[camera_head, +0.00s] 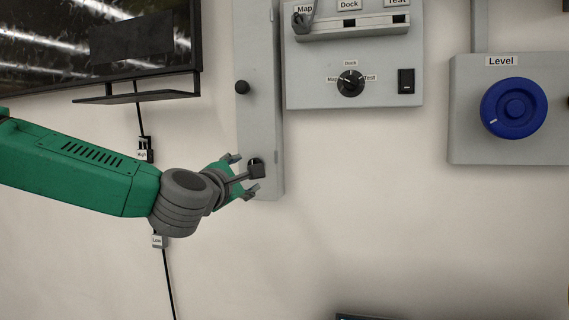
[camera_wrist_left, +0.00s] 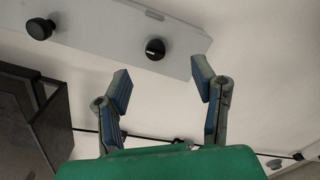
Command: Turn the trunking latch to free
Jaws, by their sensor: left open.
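The grey trunking (camera_head: 260,120) is a tall narrow strip on the wall, with two black knobs. The lower one, a dark latch (camera_head: 255,167) with a pale mark, sits near the trunking's bottom end. In the left wrist view the latch (camera_wrist_left: 155,48) lies ahead of and between the fingertips. My left gripper (camera_head: 242,174) is open beside the latch, and its fingers partly overlap it in the head view. In the left wrist view the open, empty fingers (camera_wrist_left: 162,80) appear short of the latch. My right gripper is not in view.
A round black knob (camera_head: 242,88) sits higher on the trunking. A control panel (camera_head: 320,92) with a Map/Dock/Test dial (camera_head: 350,83) is to the upper right. A blue Level knob (camera_head: 514,108) is further right. A dark screen (camera_head: 60,45) hangs at left.

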